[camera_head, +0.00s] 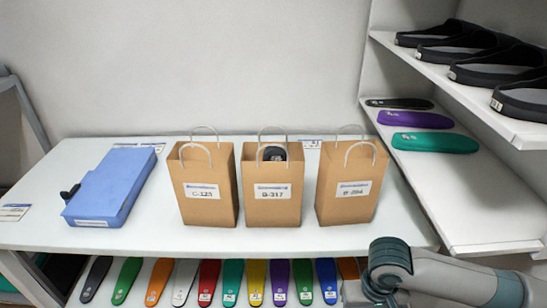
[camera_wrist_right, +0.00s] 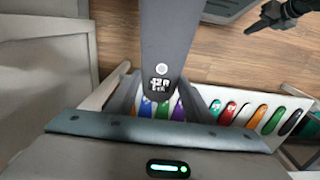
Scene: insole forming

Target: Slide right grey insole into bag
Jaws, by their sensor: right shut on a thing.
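A dark grey insole (camera_wrist_right: 165,38) with a white size label ending in R fills the upper middle of the right wrist view. My right gripper (camera_wrist_right: 160,88) is shut on its labelled end. In the head view my right arm shows at the lower right, but its fingers and the insole are out of frame. Three upright, open brown paper bags stand on the table: left bag (camera_head: 207,212), middle bag (camera_head: 272,212) and right bag (camera_head: 343,213). The middle bag has a dark thing (camera_head: 273,153) at its mouth. A black jointed part at the wrist view's upper right may be my left gripper; its jaws are unclear.
A blue box (camera_head: 108,190) lies on the white table (camera_head: 150,238) left of the bags. Several coloured insoles (camera_head: 209,281) sit in a rack below the table's front edge. Right-hand shelves hold insoles (camera_head: 415,120) and dark slippers (camera_head: 497,63). Bare table lies before the bags.

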